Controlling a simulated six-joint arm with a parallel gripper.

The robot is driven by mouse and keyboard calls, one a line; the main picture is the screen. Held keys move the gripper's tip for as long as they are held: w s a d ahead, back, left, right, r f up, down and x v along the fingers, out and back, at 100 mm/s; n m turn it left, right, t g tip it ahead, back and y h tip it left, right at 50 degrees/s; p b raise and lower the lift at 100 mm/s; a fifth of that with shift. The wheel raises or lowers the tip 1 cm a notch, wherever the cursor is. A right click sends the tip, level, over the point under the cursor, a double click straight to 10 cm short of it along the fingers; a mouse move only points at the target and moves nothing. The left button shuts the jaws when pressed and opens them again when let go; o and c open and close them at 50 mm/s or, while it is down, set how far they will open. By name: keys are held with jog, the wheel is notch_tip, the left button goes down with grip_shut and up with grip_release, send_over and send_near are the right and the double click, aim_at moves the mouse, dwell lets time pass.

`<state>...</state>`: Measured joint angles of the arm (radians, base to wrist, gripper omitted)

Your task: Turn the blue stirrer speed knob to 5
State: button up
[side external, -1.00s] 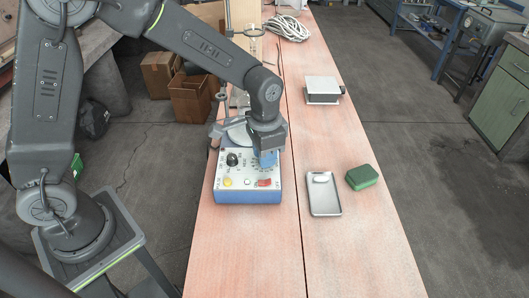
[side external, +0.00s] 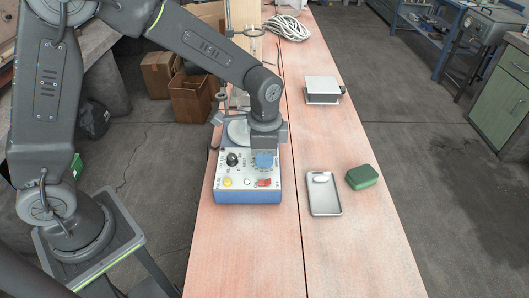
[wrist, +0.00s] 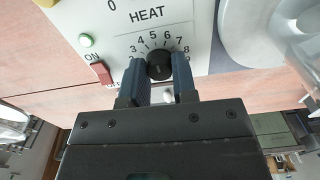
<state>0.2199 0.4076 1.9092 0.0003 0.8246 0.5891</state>
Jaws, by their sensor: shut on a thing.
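In the wrist view my gripper (wrist: 159,68) is shut on a knob (wrist: 159,64), with one finger on each side. I cannot make out a pointer mark. The fingers hide the knob's sides and part of the dial.
A black knob (side external: 232,159) sits left on the panel, with a yellow button (side external: 227,182) and red switch (side external: 264,183) below. A metal tray (side external: 325,205), a green box (side external: 362,177) and a grey-topped device (side external: 322,89) stand right. The front bench is clear.

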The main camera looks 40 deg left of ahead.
jog(key=o, duration=0.9)
jog(key=shift+o, duration=0.2)
notch_tip(320, 180, up, 14)
jog(key=shift+f, duration=0.1)
jog(key=s+a+r+n+t, duration=0.1)
jog(key=s+a+n, duration=0.3)
jog(key=s, duration=0.5)
jog(key=s+a+r+n+t, duration=0.1)
jog(key=s+a+n+t, duration=0.3)
jog(key=s, duration=0.5)
jog(key=shift+s+a+n+t, duration=0.15)
jog(key=shift+a+n+t, duration=0.2)
jog(key=shift+n, duration=0.25)
